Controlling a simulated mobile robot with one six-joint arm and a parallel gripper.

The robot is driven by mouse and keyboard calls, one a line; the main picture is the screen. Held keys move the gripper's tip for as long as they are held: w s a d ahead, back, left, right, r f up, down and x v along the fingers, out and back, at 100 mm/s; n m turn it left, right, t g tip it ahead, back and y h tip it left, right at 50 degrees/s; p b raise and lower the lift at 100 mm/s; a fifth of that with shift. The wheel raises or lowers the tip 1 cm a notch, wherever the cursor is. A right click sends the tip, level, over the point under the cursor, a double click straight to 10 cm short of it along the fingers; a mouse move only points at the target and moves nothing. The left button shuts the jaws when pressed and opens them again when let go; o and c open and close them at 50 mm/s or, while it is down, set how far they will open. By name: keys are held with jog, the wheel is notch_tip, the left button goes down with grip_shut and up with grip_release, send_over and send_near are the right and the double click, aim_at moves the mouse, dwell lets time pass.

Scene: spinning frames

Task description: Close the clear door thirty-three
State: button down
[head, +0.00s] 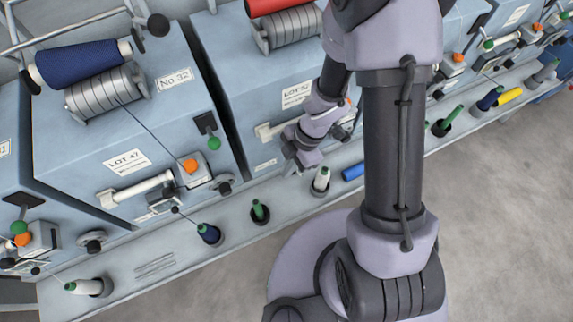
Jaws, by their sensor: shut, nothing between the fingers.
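I cannot make out a clear door or a label reading thirty-three. The blue-grey unit in the middle (237,75), with a LOT 52 label (297,95), stands just right of the unit marked No 32 (176,78); my arm hides part of its front. My gripper (304,158) is shut and empty, low in front of this middle unit, beside its pale horizontal handle bar (275,129). I cannot tell whether it touches the unit.
A ledge (150,262) runs along the units. It holds a white bobbin (321,181) close to my gripper, a lying blue tube (353,172), a green bobbin (259,210) and a dark blue bobbin (208,232). Grey floor (490,220) is clear at the right.

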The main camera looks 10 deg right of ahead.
jog(key=shift+s+d+r+n+p, duration=0.1)
jog(key=shift+d+r+n+p, duration=0.15)
jog(key=shift+p, duration=1.1)
jog(key=d+p, duration=0.1)
jog(key=p, duration=0.2)
jog(key=d+p, duration=0.1)
jog(key=p, duration=0.2)
jog(key=d+p, duration=0.1)
jog(key=p, duration=0.1)
jog(key=shift+w+d+f+p, duration=0.1)
jog(key=shift+w+f+p, duration=0.05)
jog(key=shift+w+p, duration=0.2)
jog(key=shift+d+f, duration=0.1)
jog(key=shift+f, duration=0.05)
